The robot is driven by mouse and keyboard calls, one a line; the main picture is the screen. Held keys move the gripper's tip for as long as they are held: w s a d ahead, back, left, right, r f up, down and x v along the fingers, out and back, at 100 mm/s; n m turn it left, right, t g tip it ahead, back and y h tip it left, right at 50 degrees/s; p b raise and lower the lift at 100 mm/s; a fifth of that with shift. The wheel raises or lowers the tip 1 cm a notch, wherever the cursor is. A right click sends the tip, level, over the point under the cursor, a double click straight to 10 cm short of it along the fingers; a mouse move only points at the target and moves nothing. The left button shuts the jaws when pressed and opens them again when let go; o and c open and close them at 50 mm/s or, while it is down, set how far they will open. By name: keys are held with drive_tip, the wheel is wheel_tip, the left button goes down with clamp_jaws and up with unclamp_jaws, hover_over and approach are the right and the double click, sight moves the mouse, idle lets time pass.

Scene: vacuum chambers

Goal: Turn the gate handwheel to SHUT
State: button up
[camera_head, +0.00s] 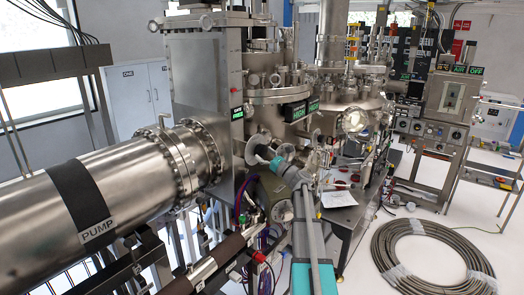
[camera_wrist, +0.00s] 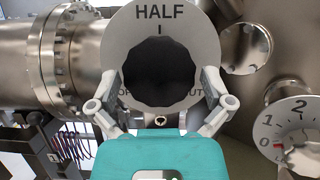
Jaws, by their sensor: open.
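The gate handwheel (camera_wrist: 160,75) is a dark, scalloped round knob in front of a pale round plate (camera_wrist: 122,42). The plate reads HALF at the top, and lettering ending in "UT" shows at lower right; the other lettering is partly hidden. My gripper (camera_wrist: 160,95) is open, with one finger at each side of the handwheel and its teal palm below. I cannot tell whether the fingers touch it. In the head view the dark handwheel (camera_head: 265,153) stands out from the chamber's side, with my gripper (camera_head: 275,158) at it. A pointer position on the handwheel is not clear.
A dial (camera_wrist: 293,140) marked 0, 1, 2 with a red mark sits close at right in the wrist view. A large PUMP cylinder (camera_head: 130,190) lies at left. A lit green sign (camera_head: 237,113) is on the gate housing. A hose coil (camera_head: 430,258) lies on the floor.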

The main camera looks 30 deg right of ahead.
drive_tip(key=shift+w+a+r, duration=0.1)
drive_tip(key=shift+w+a, duration=0.05)
drive_tip(key=shift+w, duration=0.15)
drive_tip(key=c, duration=0.9)
drive_tip(key=shift+m+t+h, duration=0.4)
drive_tip(key=shift+m+h, duration=0.7)
drive_tip(key=shift+m, duration=1.3)
drive_tip(key=o, duration=0.9)
drive_tip(key=shift+n, duration=0.7)
